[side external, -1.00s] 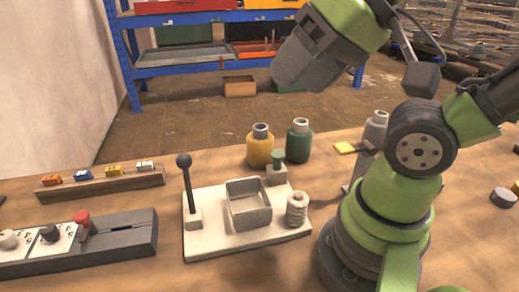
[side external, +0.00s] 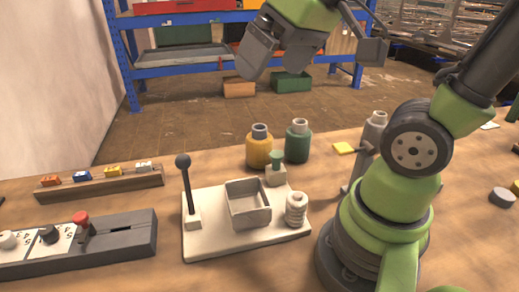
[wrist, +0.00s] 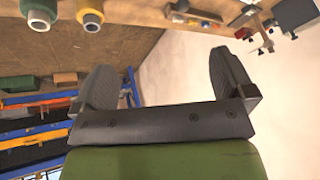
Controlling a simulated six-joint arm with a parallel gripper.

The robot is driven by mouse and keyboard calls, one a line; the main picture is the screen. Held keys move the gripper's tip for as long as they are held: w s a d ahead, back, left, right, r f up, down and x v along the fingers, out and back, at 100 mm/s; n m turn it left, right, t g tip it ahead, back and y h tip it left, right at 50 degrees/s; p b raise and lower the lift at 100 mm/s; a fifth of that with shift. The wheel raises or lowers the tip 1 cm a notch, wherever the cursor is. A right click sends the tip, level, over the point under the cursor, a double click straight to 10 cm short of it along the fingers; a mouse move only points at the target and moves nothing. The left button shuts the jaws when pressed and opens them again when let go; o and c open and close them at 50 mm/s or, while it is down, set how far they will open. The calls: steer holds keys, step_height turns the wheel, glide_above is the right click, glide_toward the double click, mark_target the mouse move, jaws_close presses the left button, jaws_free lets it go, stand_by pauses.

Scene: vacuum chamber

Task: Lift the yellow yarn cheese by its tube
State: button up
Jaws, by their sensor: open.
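The yellow yarn cheese (side external: 259,153) stands upright on the table behind the white base plate, with a grey tube (side external: 260,131) sticking out of its top. The green yarn cheese (side external: 298,145) stands close to its right. In the wrist view the yellow cheese (wrist: 88,6) is at the top left edge, partly cut off, with its tube facing the camera. My gripper (side external: 267,68) is high above and behind the yellow cheese in the side view, apart from it. Its two fingers are spread with nothing between them (wrist: 162,62).
The white plate (side external: 210,190) carries an upright black-knobbed lever (side external: 186,185), an open box (side external: 248,204) and a ribbed post (side external: 296,209). A grey stand with a yellow tab (side external: 344,148) is right of the green cheese. A wooden rack (side external: 110,184) lies at left.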

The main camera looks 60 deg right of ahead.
steer(key=w+d+f+n+g, duration=0.2)
steer(key=w+d, duration=0.2)
steer(key=w, duration=0.1)
steer(key=n+g+h, duration=0.1)
steer(key=n+g, duration=0.3)
steer(key=n, duration=0.1)
glide_toward(260, 138)
steer(key=shift+w+d+f, duration=0.15)
steer(key=shift+d+f, duration=0.15)
steer(key=shift+f, duration=1.6)
steer(key=shift+w+d+f, duration=0.15)
steer(key=shift+d+f, duration=0.15)
steer(key=shift+f, duration=1.55)
steer(key=shift+w+d+f, duration=0.15)
steer(key=shift+d+f, duration=0.15)
steer(key=shift+f, duration=1.6)
